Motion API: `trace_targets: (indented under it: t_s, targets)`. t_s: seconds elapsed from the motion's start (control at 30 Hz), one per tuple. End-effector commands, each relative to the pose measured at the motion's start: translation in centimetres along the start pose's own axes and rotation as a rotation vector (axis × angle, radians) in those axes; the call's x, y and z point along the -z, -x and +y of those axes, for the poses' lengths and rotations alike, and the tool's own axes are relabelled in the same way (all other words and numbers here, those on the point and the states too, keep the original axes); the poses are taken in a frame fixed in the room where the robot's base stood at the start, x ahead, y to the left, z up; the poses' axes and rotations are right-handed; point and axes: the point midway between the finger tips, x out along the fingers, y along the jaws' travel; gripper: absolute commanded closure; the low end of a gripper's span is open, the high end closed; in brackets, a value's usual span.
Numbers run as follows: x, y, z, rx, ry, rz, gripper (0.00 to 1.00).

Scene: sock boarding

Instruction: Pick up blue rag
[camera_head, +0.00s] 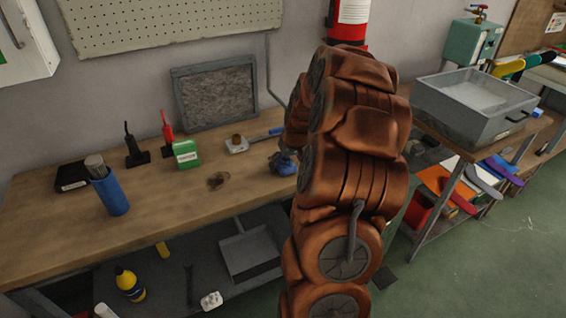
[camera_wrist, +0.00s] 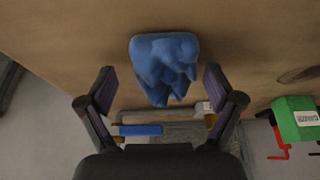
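The blue rag (camera_head: 285,165) lies crumpled on the wooden workbench (camera_head: 75,225), partly hidden behind my arm in the head view. In the wrist view the rag (camera_wrist: 164,66) shows whole, bunched into folds on the bare wood. My gripper (camera_wrist: 160,82) is open and empty, with one finger on each side of the rag in that view. The fingers look apart from the rag; how far above it they are I cannot tell. In the head view my copper-coloured arm hides most of the gripper.
A blue-handled tool (camera_head: 262,135) lies close behind the rag. A green box (camera_head: 186,153), a blue cylinder (camera_head: 110,192) and a framed panel (camera_head: 216,93) stand on the bench. A grey bin (camera_head: 447,112) is at right. The bench front is mostly clear.

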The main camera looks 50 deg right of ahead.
Motion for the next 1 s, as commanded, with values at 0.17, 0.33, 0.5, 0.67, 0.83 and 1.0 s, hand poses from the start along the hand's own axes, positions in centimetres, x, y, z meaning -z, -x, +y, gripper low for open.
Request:
trace_targets:
  t_s: [0.17, 0.33, 0.5, 0.67, 0.83, 1.0]
  targets:
    - [0.1, 0.0, -0.5, -0.005, 0.003, -0.003, 0.28]
    - [0.1, -0.1, -1.0, -0.011, 0.005, -0.006, 0.46]
    - [0.2, -0.1, -1.3, -0.015, 0.007, -0.007, 0.64]
    - [0.2, -0.1, -1.5, -0.016, 0.008, -0.008, 0.73]
    - [0.2, -0.1, -1.4, -0.016, 0.007, -0.007, 0.73]
    - [0.6, 0.7, -1.2, -0.015, 0.007, -0.002, 0.73]
